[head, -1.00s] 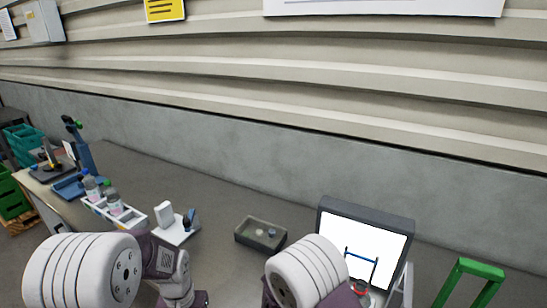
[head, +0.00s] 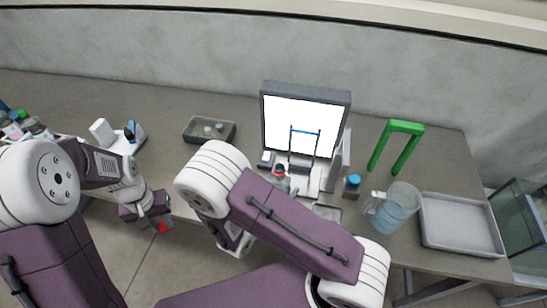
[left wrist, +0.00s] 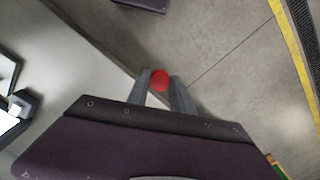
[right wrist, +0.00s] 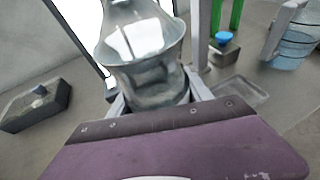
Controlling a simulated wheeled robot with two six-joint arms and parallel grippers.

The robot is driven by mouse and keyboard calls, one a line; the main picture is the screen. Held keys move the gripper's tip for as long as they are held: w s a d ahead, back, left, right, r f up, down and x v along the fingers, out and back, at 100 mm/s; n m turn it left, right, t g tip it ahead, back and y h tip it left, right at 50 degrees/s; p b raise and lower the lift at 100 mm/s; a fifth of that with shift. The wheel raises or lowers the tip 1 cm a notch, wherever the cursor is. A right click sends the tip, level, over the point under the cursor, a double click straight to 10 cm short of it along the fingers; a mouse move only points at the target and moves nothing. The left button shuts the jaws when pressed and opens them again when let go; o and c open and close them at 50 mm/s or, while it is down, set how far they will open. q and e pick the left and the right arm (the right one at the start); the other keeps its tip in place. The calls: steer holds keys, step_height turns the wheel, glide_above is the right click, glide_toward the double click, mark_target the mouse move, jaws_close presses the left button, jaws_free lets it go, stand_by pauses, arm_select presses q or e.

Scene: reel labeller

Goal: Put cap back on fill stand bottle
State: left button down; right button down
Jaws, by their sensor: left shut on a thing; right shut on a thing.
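My left gripper (head: 155,216) is shut on a small red cap (head: 163,228), held low in front of the bench's front edge. The cap sits between the fingertips in the left wrist view (left wrist: 160,81). A clear greyish bottle (right wrist: 150,80) stands between my right gripper's fingers in the right wrist view, and that gripper (right wrist: 155,98) is shut on it. Its top is cut off there. In the head view, the bottle (head: 281,182) shows in front of the bright panel, with red at its top. My right arm hides the right fingers. The fill stand (head: 305,158) has a blue top bar.
A lit panel (head: 305,90) stands behind the fill stand. A shallow dark tray (head: 188,136) lies left of the panel.

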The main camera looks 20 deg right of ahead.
steer(key=s+a+r+n+t+y, duration=0.1)
steer(key=a+r+n+t+y, duration=0.2)
steer(key=a+r, duration=0.6)
steer(key=shift+s+a+r+n+y, duration=0.25)
steer(key=shift+s+a+n+y, duration=0.1)
steer(key=shift+n+y, duration=0.3)
